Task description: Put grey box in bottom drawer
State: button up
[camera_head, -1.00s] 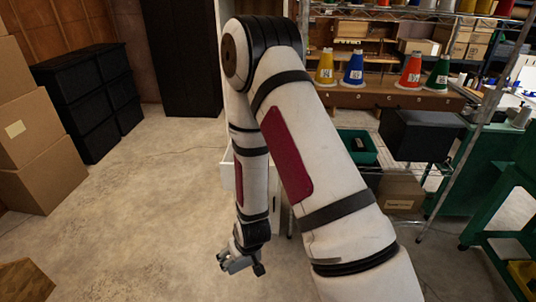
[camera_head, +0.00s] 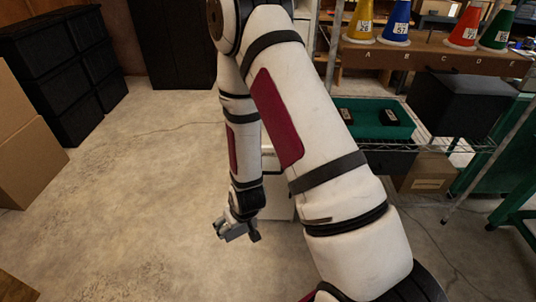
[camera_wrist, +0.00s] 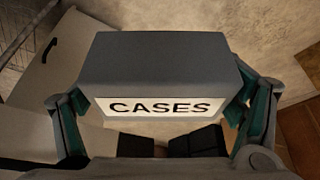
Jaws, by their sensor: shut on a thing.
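The grey box (camera_wrist: 165,65) fills the middle of the wrist view, with a white label reading "CASES" on the side facing the camera. My gripper (camera_wrist: 160,105) is shut on it, one finger at each side. In the head view my gripper (camera_head: 236,230) hangs low over the floor, and the box is hard to make out there. A white drawer cabinet (camera_head: 280,195) stands behind my forearm, mostly hidden. In the wrist view a white cabinet panel (camera_wrist: 45,85) with a black handle lies left of the box. I cannot tell which drawer it is.
A wire shelf at the right holds a green tray (camera_head: 375,130) and a dark box (camera_head: 455,105). A cardboard box (camera_head: 425,178) sits below. Black drawer units (camera_head: 60,75) and cardboard boxes (camera_head: 25,150) stand left. The concrete floor left of my gripper is clear.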

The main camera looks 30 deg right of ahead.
jog(key=w+d+r+m+h, duration=0.1)
jog(key=w+d+r+m, duration=0.2)
jog(key=d+r, duration=0.8)
jog(key=w+d+r+m+h, duration=0.1)
jog(key=w+d+r+m, duration=0.2)
jog(key=d+r, duration=0.8)
notch_tip(320, 180, up, 3)
jog(key=shift+w+r+m+g+h, duration=0.1)
jog(key=shift+w+m+g+h, duration=0.25)
jog(key=shift+w, duration=0.85)
